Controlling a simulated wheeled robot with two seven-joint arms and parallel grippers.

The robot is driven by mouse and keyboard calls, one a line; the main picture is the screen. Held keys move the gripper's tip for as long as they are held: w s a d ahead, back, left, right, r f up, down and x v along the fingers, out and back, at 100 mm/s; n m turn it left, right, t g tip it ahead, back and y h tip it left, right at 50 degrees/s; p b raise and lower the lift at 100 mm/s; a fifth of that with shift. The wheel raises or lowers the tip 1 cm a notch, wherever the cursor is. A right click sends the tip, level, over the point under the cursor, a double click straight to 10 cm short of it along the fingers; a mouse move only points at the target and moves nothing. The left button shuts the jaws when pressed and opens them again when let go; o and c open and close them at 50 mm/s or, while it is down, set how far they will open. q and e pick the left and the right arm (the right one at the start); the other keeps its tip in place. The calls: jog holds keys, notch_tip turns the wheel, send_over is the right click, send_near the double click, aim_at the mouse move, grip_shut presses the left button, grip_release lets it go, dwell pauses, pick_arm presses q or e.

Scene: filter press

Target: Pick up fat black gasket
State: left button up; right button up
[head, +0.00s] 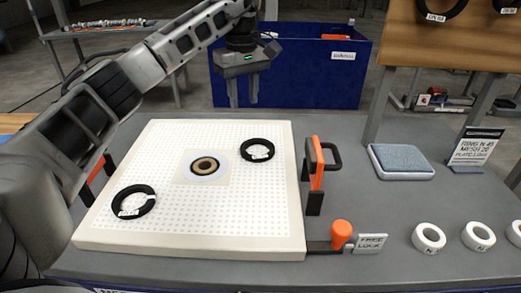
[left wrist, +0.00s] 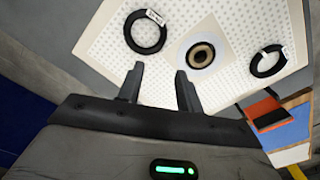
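Two black ring gaskets with white tags lie on the white perforated plate (head: 225,215). One gasket (head: 257,150) is right of the plate's centre hole; it shows nearer in the left wrist view (left wrist: 130,38). The other gasket (head: 133,201) is at the plate's front left, and at the right in the left wrist view (left wrist: 256,62). I cannot tell surely which is fatter. My left gripper (head: 243,100) is open and empty, above and beyond the plate's back edge. Its two fingers show apart in the left wrist view (left wrist: 159,73). My right gripper is not in view.
An orange-handled clamp (head: 316,165) stands at the plate's right edge, with an orange knob (head: 341,231) in front. White rolls (head: 428,238) and a grey-blue pad (head: 401,161) lie to the right. More black rings hang on a wooden board (head: 440,45). A blue bin (head: 300,90) stands behind.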

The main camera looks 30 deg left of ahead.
pick_arm(q)
send_over(245, 152)
jog(key=f, duration=0.9)
jog(key=shift+w, duration=0.25)
jog(key=shift+s+f, duration=0.15)
jog(key=shift+f, duration=1.2)
jog(key=shift+s+f, duration=0.1)
jog(key=shift+f, duration=1.2)
grip_shut()
